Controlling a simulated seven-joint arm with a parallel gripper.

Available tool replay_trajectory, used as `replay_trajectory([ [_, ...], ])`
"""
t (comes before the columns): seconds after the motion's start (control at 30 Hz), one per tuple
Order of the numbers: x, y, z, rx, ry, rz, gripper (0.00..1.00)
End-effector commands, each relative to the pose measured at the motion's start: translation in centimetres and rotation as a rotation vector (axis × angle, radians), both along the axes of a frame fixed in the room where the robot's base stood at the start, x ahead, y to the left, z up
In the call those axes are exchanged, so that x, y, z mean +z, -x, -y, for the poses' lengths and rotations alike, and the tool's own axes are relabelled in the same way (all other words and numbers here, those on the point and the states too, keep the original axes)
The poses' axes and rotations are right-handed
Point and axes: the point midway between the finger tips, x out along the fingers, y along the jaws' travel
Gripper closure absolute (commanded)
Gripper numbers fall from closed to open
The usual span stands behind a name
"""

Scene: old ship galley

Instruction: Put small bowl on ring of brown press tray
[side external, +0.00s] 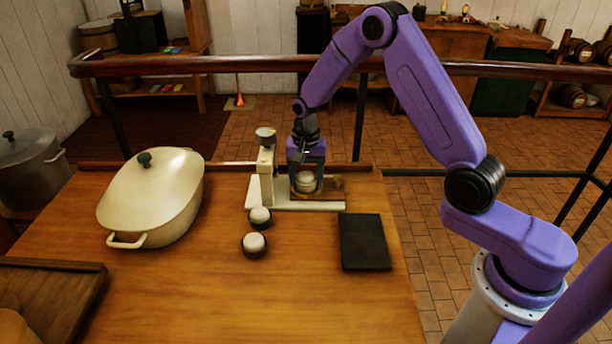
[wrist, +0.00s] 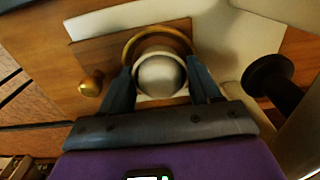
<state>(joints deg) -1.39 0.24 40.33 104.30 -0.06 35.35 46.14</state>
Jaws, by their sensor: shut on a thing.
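My gripper (side external: 305,180) points down over the press at the back of the table. Its two fingers, also in the wrist view (wrist: 160,70), are shut on a small pale bowl (wrist: 160,76). The bowl (side external: 307,184) also shows between the fingers in the side view. The brown press tray (wrist: 108,58) lies beneath, with a brass knob (wrist: 92,83) at one side. Its brown ring (wrist: 143,36) shows as an arc just beyond the bowl; the rest is hidden. I cannot tell whether the bowl touches the ring.
The cream press column (side external: 267,172) stands close left of my gripper. Two dark cups with pale tops (side external: 260,215) (side external: 254,243) stand in front. A black slab (side external: 364,242) lies right, a large lidded pot (side external: 155,198) left. The table's front middle is clear.

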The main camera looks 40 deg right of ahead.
Motion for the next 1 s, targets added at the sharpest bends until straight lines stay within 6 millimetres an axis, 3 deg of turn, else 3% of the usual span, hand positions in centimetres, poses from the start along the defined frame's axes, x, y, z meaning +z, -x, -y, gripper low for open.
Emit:
replay_trajectory([
  [0.67, -1.5, 0.3, 0.2, -0.001, 0.001, -0.006, 0.76],
  [0.7, -1.5, 0.3, 0.2, -0.001, 0.001, -0.008, 0.31],
  [0.77, -1.5, 0.3, 0.2, -0.002, 0.001, -0.007, 0.12],
  [1.0, -1.5, 0.3, 0.5, -0.004, 0.003, -0.007, 0.12],
])
